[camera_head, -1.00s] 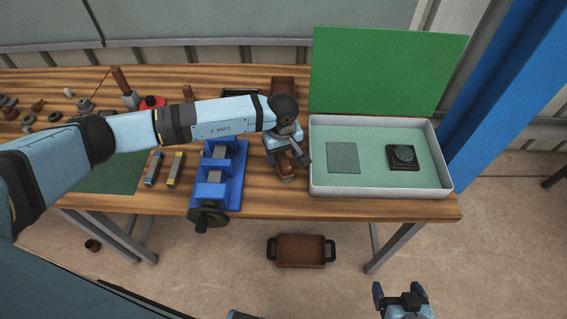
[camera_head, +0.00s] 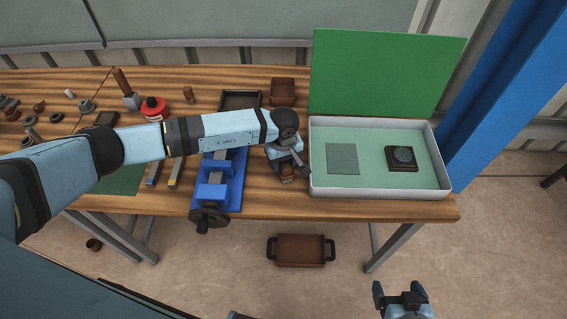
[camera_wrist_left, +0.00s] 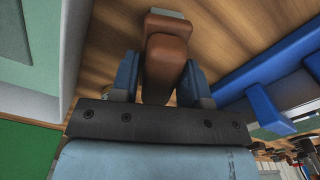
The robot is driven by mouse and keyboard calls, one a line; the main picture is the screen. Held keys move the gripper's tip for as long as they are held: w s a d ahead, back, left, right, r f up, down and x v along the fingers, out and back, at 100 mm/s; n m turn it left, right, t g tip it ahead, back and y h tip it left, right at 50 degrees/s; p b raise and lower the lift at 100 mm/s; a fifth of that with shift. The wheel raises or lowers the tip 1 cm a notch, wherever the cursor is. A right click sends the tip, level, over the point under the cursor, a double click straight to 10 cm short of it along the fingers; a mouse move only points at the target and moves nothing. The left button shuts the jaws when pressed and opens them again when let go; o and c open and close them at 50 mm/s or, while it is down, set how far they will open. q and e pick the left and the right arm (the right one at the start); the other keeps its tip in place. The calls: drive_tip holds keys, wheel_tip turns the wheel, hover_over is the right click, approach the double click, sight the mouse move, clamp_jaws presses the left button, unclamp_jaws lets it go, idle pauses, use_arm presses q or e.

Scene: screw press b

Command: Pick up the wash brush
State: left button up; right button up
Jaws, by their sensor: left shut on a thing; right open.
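The wash brush has a brown handle (camera_wrist_left: 165,58) and a paler part at its far end in the left wrist view. In the head view a small brown part of it (camera_head: 287,169) shows below my left gripper, just left of the white tray. My left gripper (camera_wrist_left: 163,78) is shut on the brush, one blue finger on each side of the handle. The wrist hides much of the brush in the head view, and I cannot tell whether it still touches the table. My right gripper (camera_head: 402,288) is open and empty in front of the table.
The blue screw press (camera_head: 212,190) stands close on the left. The white tray (camera_head: 380,190) with a dark square part (camera_head: 402,159) is close on the right, a green panel (camera_head: 385,72) behind it. A brown handled bin (camera_head: 300,251) is below the table's front edge.

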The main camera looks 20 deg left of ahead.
use_arm(q)
wheel_tip(320, 180, up, 20)
drive_tip(key=b, duration=0.3)
drive_tip(key=o, duration=0.4)
drive_tip(key=c, duration=0.3)
drive_tip(key=shift+c, duration=0.2)
